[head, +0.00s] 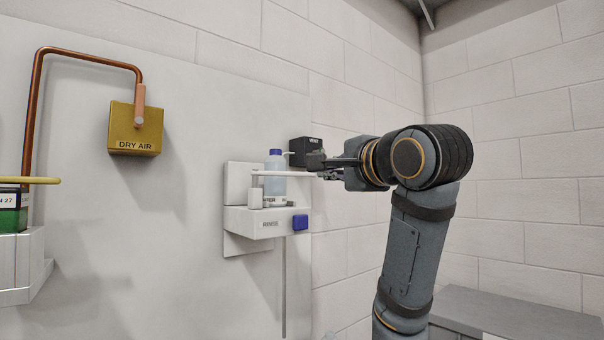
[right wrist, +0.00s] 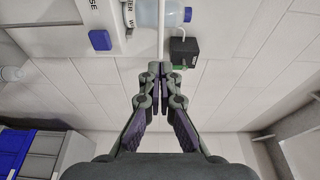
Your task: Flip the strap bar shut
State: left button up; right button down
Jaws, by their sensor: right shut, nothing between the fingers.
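The strap bar (head: 283,174) is a thin white bar on a white wall fixture (head: 240,218). In the head view it runs level across the clear bottle (head: 275,185) with a blue cap, its right end reaching toward my right gripper (head: 320,163). In the right wrist view the bar (right wrist: 161,35) points down toward the fingertips of my right gripper (right wrist: 160,72), beside the bottle (right wrist: 150,13). The fingers are shut together and empty, close to the bar's free end. I cannot tell whether they touch it. My left gripper is out of view.
A small black box (head: 303,150) sits behind the fingertips, right of the bottle. A blue button (head: 300,222) is on the fixture's front. A yellow DRY AIR box (head: 135,130) with a copper pipe hangs at left. A grey cabinet (head: 500,315) stands lower right.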

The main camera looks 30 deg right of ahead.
aim_at(301, 174)
jog(key=w+p, duration=0.2)
jog(key=w, duration=0.2)
jog(key=w+d+p, duration=0.1)
jog(key=w+p, duration=0.1)
jog(key=w, duration=0.1)
jog(key=w+d+p, duration=0.1)
jog(key=w, duration=0.3)
jog(key=shift+w+d+r+p, duration=0.15)
jog(key=shift+w+p, duration=0.2)
jog(key=shift+p, duration=0.05)
jog(key=shift+w+d, duration=0.1)
jog(key=shift+w, duration=0.1)
jog(key=shift+w+d+f+b, duration=0.1)
jog(key=shift+w+f+b, duration=0.15)
jog(key=shift+w+b, duration=0.1)
jog(key=shift+w+d+r+b, duration=0.1)
jog(key=shift+w+d+b, duration=0.3)
jog(key=shift+w, duration=0.65)
jog(key=shift+r, duration=0.1)
jog(key=shift+d, duration=0.1)
